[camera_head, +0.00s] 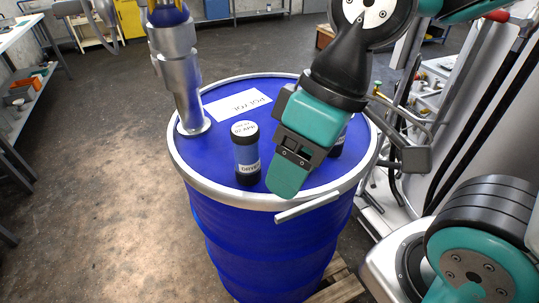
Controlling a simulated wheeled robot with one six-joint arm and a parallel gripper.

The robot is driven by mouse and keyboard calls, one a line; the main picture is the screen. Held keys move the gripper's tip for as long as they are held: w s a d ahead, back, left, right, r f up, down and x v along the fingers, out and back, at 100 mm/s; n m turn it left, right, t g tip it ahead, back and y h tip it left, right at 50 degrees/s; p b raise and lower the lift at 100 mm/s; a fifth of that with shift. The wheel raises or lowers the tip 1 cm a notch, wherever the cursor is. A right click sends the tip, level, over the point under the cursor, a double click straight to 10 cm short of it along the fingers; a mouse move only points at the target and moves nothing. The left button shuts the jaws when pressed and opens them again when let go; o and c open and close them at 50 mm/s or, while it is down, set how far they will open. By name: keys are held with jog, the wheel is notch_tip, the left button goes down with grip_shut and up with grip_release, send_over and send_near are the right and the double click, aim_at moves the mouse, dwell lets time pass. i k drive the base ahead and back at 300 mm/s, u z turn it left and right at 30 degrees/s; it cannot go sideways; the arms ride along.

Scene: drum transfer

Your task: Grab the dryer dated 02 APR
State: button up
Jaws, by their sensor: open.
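A dryer (246,154), a small upright cylinder with black ends, a blue middle and white labels, stands on the blue drum's lid (215,145). My gripper (287,180) is open, pointing down over the lid just right of the first dryer. It appears apart from that dryer, and only its near finger shows clearly.
A silver pump fitting (177,75) rises from the lid's back left. A white POLYOL label (238,104) lies behind the first dryer. The drum has a raised metal rim with a lever (307,207) at the front. Equipment with hoses (425,110) stands right; the floor at left is clear.

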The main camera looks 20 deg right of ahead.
aim_at(245, 136)
jog(key=k, duration=0.5)
jog(key=z, duration=2.65)
jog(key=k, duration=1.3)
jog(key=u, duration=1.9)
jog(key=i, duration=0.95)
